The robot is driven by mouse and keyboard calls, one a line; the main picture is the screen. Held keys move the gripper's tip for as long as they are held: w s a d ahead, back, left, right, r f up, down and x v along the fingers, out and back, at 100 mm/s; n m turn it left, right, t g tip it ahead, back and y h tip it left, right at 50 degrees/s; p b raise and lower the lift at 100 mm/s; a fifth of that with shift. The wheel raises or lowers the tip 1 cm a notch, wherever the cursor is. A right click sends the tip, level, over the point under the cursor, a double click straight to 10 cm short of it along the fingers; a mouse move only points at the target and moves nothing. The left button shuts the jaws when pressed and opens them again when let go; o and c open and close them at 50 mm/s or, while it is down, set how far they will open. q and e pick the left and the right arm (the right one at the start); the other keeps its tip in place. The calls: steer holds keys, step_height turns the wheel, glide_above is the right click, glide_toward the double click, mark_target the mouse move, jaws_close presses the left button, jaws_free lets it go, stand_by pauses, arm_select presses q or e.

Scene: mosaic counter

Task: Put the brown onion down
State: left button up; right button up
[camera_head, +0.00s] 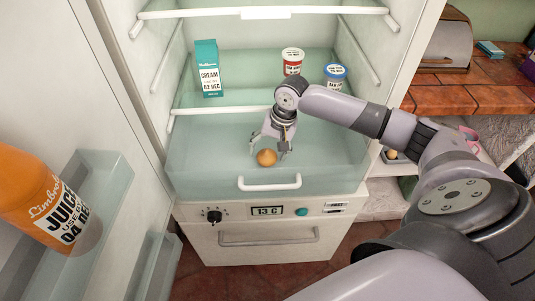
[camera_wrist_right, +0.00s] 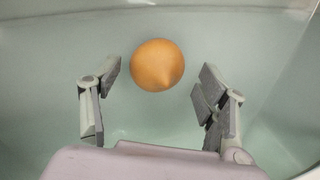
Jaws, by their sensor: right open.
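The brown onion (camera_head: 266,157) is round and orange-brown, with its pointed end visible in the right wrist view (camera_wrist_right: 157,66). It appears to rest on the pale floor of the fridge drawer (camera_head: 205,165). My right gripper (camera_head: 269,148) reaches down into the drawer at the onion. In the right wrist view its two fingers (camera_wrist_right: 157,92) are spread wide, with clear gaps between each finger and the onion. The onion lies between and slightly beyond the fingertips, untouched. My left gripper is in neither view.
On the shelf above stand a cream carton (camera_head: 208,70), a red-labelled tub (camera_head: 292,62) and a blue-lidded tub (camera_head: 335,77). The open fridge door holds a juice bottle (camera_head: 45,200) at left. A tiled counter (camera_head: 470,98) is at right. The drawer floor around the onion is clear.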

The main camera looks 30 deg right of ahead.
steer(key=v, duration=1)
